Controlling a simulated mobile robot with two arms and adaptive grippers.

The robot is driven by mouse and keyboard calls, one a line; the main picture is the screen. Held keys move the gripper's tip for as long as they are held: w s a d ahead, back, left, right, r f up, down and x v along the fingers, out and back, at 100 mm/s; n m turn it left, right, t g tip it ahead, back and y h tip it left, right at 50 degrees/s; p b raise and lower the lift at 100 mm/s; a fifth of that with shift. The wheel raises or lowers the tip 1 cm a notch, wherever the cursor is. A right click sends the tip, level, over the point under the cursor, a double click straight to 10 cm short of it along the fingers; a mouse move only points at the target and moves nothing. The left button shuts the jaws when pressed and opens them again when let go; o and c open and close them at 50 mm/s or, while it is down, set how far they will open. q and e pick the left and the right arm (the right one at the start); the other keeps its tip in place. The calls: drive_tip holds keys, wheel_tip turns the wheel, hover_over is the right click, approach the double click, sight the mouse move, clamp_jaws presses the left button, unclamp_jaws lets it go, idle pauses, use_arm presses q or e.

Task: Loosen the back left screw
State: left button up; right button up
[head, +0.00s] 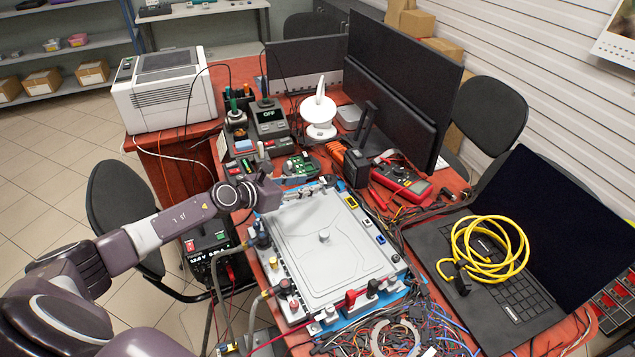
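A grey rectangular unit with a flat lid (335,262) and a round knob (323,237) in its middle sits in a blue-edged base on the red table. Fittings and small caps line its rim, including a red connector (352,297) at the near edge. My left gripper (308,192) reaches in from the left, over the far left part of the unit. Its fingers point right, above the far edge. Their opening is too small to read. The gripper and wrist hide part of the far left corner, and I cannot make out the back left screw. My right gripper is not in view.
A laptop (520,240) with a coiled yellow cable (485,250) stands to the right. Loose wires (415,325) crowd the near edge. A red multimeter (400,180), monitors (400,85), a soldering station (268,118) and a white printer (165,88) stand behind.

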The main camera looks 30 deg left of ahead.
sight(319, 182)
use_arm(q)
drive_tip(key=shift+x, duration=2.6)
drive_tip(key=shift+c, duration=0.3)
